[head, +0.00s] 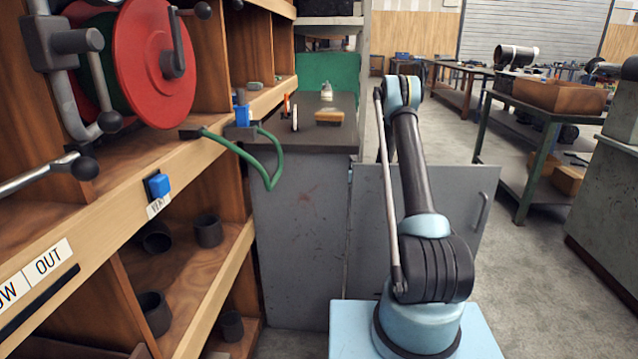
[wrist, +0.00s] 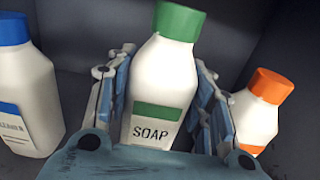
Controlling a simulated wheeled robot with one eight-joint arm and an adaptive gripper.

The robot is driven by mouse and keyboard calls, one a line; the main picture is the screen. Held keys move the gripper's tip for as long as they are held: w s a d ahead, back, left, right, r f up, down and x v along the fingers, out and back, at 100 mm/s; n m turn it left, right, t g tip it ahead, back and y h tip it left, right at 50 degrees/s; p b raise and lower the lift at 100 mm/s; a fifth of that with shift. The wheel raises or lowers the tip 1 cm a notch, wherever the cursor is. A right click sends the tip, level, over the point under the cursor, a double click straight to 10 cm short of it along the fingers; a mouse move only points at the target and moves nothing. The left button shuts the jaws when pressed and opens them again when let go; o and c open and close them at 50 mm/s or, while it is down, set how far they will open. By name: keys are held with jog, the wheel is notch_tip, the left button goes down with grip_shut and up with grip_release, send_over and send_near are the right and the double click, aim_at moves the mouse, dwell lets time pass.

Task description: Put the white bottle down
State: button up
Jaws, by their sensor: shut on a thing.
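In the wrist view, a white bottle (wrist: 163,85) with a green cap and a label reading SOAP stands between the fingers of my gripper (wrist: 165,68). The fingers are shut on its two sides. The bottle looks slightly tilted in the picture. Its base is hidden by my gripper, so I cannot tell whether it touches a surface.
In the wrist view, a blue-capped white bottle (wrist: 28,95) is at left and an orange-capped one (wrist: 258,112) close at right, with dark grey walls behind. In the head view a grey cabinet door (head: 465,205) and a dark countertop (head: 310,110) flank my arm.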

jog(key=shift+a+f, duration=0.2)
jog(key=shift+f, duration=1.45)
jog(key=o, duration=1.5)
jog(key=shift+f, duration=0.1)
jog(key=d, duration=1.2)
jog(key=shift+s, duration=0.15)
jog(key=shift+r, duration=0.2)
